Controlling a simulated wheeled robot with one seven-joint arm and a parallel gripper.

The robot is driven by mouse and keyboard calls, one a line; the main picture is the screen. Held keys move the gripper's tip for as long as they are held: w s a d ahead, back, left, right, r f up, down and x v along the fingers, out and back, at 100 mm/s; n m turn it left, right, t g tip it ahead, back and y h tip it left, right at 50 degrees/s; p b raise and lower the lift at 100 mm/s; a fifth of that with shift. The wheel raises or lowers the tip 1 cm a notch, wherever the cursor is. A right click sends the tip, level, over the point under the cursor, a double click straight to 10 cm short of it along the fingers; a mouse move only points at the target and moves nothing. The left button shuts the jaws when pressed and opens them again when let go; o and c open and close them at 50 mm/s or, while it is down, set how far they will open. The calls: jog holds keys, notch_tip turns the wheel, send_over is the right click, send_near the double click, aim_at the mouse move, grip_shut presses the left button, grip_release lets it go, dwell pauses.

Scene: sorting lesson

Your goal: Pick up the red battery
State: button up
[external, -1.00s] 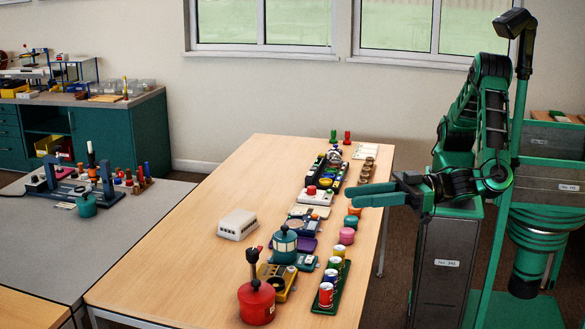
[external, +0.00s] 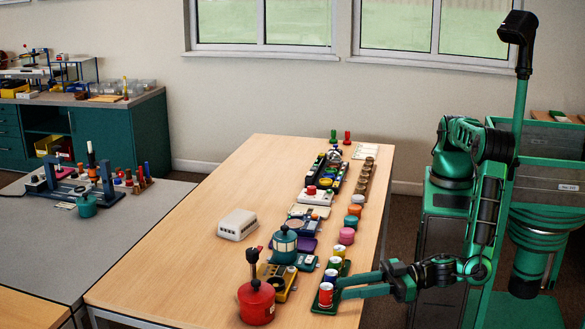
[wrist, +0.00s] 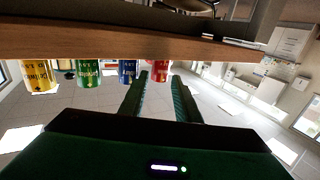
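The red battery (external: 326,296) stands upright at the near end of a green tray (external: 320,309) on the wooden table. My gripper (external: 342,288) is at table-top height just right of it, its fingers pointing left at it. In the wrist view the red battery (wrist: 161,71) appears between the tips of my two spread fingers (wrist: 160,80). The gripper is open; I cannot tell whether a finger touches the battery.
A blue battery (external: 330,277), a green one (external: 335,264) and a yellow one (external: 339,252) stand in a row behind it in the same tray. A red pot-like object (external: 257,303) stands to the left. The table's left side is mostly bare.

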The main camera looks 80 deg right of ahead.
aim_at(326, 295)
jog(key=x, duration=1)
jog(key=shift+w+r, duration=0.1)
jog(key=shift+w, duration=0.1)
jog(key=shift+c, duration=0.3)
grip_shut()
